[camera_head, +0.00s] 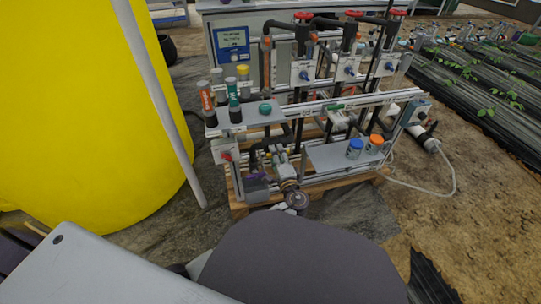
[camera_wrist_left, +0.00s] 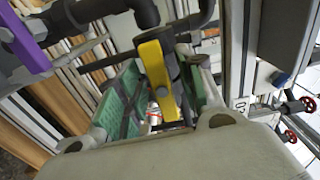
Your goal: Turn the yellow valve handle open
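The yellow valve handle (camera_wrist_left: 157,72) stands in the middle of the left wrist view, below a dark grey pipe. My left gripper (camera_wrist_left: 163,88) is around it, with a green-padded finger on the left and another finger on the right. A gap shows between the left pad and the handle, so the fingers are open. The lower end of the handle lies between the fingers. In the head view my left gripper (camera_head: 284,167) is low at the front of the skid, small and partly hidden by pipes. I cannot make out the handle clearly there. My right gripper is not in view.
A purple handle (camera_wrist_left: 24,42) is left of the gripper. Red handwheels (camera_wrist_left: 308,104) are at the right. The skid's shelf holds bottles (camera_head: 207,98), and a lower shelf holds blue-capped and orange-capped jars (camera_head: 376,142). A large yellow tank (camera_head: 85,120) stands at the left.

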